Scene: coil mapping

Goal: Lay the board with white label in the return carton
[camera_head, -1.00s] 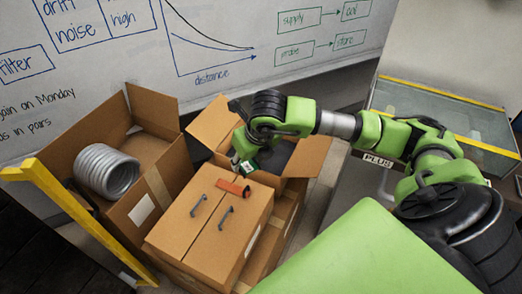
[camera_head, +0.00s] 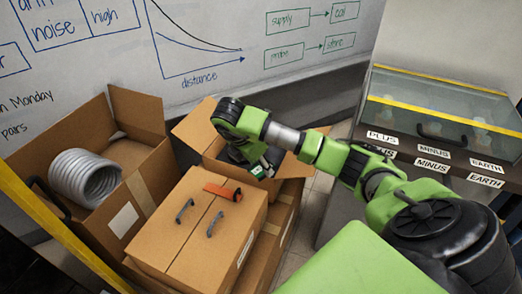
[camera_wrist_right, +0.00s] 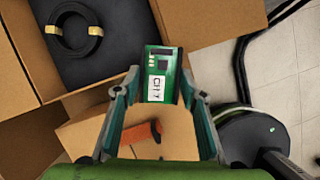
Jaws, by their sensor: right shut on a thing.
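My right gripper (camera_wrist_right: 160,86) is shut on a green board (camera_wrist_right: 155,60) with a white label (camera_wrist_right: 156,89); the board sticks out between the fingertips. In the head view the board (camera_head: 262,170) is small, at the front right of an open carton with a dark lining (camera_wrist_right: 112,68). In the wrist view it appears over that carton's edge and flap, right of the lining. Its height above the carton cannot be told. A black cable ring (camera_wrist_right: 75,30) lies on the lining. Which carton is the return carton is not readable. My left gripper is not in view.
A closed carton (camera_head: 180,235) with two grey handles and an orange-red piece (camera_head: 222,191) stands in front. An open carton (camera_head: 145,190) on the left holds a grey coil (camera_head: 85,178). A glass-topped case (camera_head: 440,100) stands at right. A yellow bar (camera_head: 60,235) crosses the left.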

